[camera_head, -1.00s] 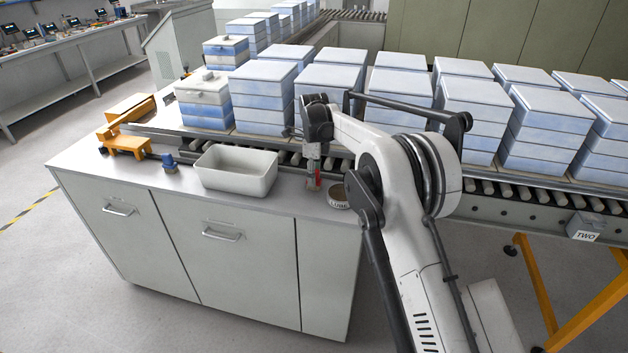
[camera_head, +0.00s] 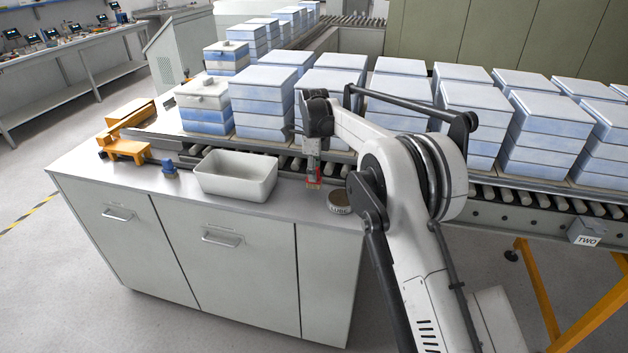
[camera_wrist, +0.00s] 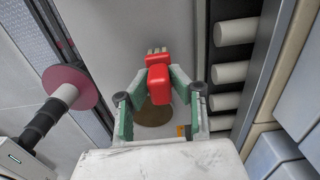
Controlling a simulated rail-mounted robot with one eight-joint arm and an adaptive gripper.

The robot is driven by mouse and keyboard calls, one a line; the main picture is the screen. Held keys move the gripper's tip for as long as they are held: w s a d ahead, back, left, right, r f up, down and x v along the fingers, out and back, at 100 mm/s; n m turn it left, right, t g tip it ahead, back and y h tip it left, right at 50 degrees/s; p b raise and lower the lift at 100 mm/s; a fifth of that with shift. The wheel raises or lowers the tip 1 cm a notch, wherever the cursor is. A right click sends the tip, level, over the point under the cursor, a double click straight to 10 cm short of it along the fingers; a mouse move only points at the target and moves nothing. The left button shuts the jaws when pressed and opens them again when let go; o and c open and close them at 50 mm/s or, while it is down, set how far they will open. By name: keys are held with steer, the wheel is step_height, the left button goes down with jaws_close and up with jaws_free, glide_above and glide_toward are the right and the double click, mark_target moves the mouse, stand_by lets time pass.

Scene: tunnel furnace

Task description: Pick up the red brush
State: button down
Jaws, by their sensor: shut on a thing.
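The red brush (camera_wrist: 158,75) is between the fingers of my gripper (camera_wrist: 160,88) in the wrist view, with its pale bristle end pointing away from the palm. The green-edged fingers are shut on its red body. In the head view my gripper (camera_head: 313,170) is over the right part of the cabinet top, just left of a round tin. A little of the red brush (camera_head: 314,184) shows at the fingertips. I cannot tell whether the brush touches the worktop.
A round tin marked "LUBE" (camera_head: 340,201) stands close on the right. A white open bin (camera_head: 237,176) is to the left. Behind runs a roller conveyor (camera_head: 500,194) with stacked blue and white boxes (camera_head: 470,115). An orange fixture (camera_head: 124,148) is at the far left.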

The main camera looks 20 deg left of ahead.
steer(key=s+a+r+b, duration=0.1)
steer(key=s+a+r, duration=0.1)
steer(key=s+r, duration=0.6)
steer(key=s, duration=0.3)
steer(key=shift+s+a+r, duration=0.15)
steer(key=shift+s+a, duration=0.05)
steer(key=shift+a, duration=0.15)
steer(key=c, duration=2.2)
jaws_free()
steer(key=shift+c, duration=0.2)
jaws_close()
